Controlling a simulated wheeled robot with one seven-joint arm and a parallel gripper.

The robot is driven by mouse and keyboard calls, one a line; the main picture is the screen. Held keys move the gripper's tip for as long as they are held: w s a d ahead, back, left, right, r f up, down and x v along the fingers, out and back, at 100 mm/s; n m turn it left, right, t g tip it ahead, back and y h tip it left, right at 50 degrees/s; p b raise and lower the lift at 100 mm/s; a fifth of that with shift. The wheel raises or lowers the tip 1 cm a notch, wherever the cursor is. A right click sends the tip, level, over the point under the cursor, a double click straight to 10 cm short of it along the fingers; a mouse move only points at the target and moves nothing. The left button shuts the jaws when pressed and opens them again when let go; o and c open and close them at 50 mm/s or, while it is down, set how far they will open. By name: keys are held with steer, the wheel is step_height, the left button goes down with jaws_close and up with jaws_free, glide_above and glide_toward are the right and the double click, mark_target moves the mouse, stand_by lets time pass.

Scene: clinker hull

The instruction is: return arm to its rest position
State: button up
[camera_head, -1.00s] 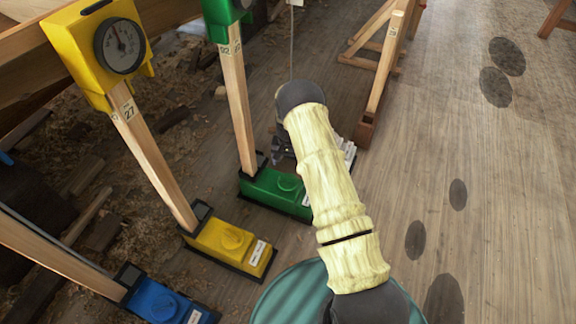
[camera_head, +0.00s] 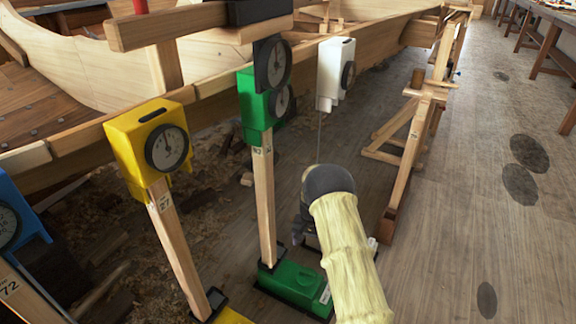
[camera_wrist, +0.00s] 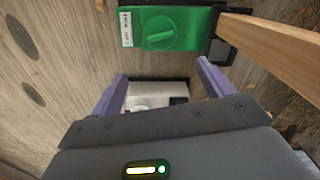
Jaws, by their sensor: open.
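My arm in its pale yellow sleeve (camera_head: 350,255) reaches forward from the bottom right in the head view. Its dark wrist hides most of my gripper there. In the wrist view my gripper (camera_wrist: 163,84) is open, with its two lavender fingers apart. Between and beyond the fingers lies a white base (camera_wrist: 160,92), partly hidden by the gripper body. I cannot tell whether the fingers touch it. No held object shows. A green base (camera_wrist: 168,28) with a wooden post lies just beyond the fingertips.
A green dial unit (camera_head: 255,105), a yellow one (camera_head: 125,140) and a white one (camera_head: 335,65) stand on posts beside the wooden hull (camera_head: 330,50). A blue one (camera_head: 25,238) is at far left. A wooden trestle (camera_head: 410,150) stands right of my wrist. Floor farther right is open.

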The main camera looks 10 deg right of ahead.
steer(key=s+r+n+t+p, duration=0.1)
steer(key=s+r+n+p, duration=0.1)
steer(key=s+r, duration=0.9)
steer(key=s+r+n+t+p, duration=0.1)
steer(key=s+r+p, duration=0.2)
steer(key=s+r, duration=0.85)
steer(key=s+r+n+p, duration=0.1)
steer(key=s+r+n, duration=0.1)
steer(key=s+r, duration=0.6)
step_height(320, 180, up, 39)
steer(key=p, duration=3.8)
steer(key=shift+w+t, duration=0.3)
steer(key=shift+w, duration=0.05)
steer(key=shift+a+f, duration=0.1)
steer(key=shift+f, duration=0.1)
